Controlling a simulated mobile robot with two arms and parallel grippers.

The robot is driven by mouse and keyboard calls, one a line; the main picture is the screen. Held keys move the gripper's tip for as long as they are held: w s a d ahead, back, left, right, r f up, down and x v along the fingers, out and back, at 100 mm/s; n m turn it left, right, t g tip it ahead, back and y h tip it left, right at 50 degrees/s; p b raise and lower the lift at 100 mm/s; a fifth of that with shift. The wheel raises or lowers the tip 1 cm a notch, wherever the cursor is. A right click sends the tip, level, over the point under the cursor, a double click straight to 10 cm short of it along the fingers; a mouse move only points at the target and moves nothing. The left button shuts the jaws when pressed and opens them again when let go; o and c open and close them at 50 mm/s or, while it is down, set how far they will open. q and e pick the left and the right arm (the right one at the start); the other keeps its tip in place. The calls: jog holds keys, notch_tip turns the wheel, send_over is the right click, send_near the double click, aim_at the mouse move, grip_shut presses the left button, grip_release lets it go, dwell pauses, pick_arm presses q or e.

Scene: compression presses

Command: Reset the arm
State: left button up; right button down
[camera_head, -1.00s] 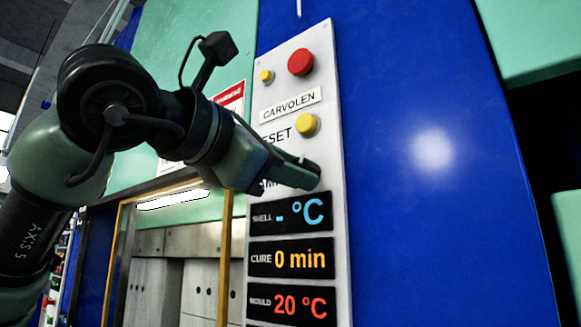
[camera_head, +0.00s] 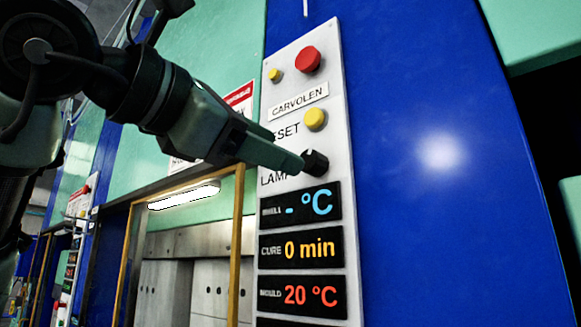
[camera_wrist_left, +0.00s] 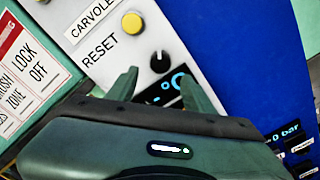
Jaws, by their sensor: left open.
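My left gripper (camera_head: 292,160) reaches in from the left in front of the press's light grey control panel (camera_head: 290,85). In the left wrist view its two fingers stand apart, and the gap between them (camera_wrist_left: 160,84) is empty. A black lamp knob (camera_head: 316,162) sits just beyond the fingertips; the wrist view shows this knob (camera_wrist_left: 160,62) past the gap, with no finger around it. A yellow RESET button (camera_head: 315,118) is above the knob. It also shows in the wrist view (camera_wrist_left: 133,23). My right gripper is not in view.
Above RESET are a red button (camera_head: 307,60) and a small yellow button (camera_head: 275,75). Displays below read 0 min (camera_head: 300,249) and 20 °C (camera_head: 302,296). A yellow-framed press opening (camera_head: 237,225) is lower left. The blue surface (camera_head: 430,220) at right is clear.

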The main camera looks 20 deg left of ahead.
pick_arm(q)
jog(key=shift+s+a, duration=0.25)
jog(key=shift+s, duration=0.4)
jog(key=shift+w, duration=0.1)
jog(key=shift+r, duration=0.1)
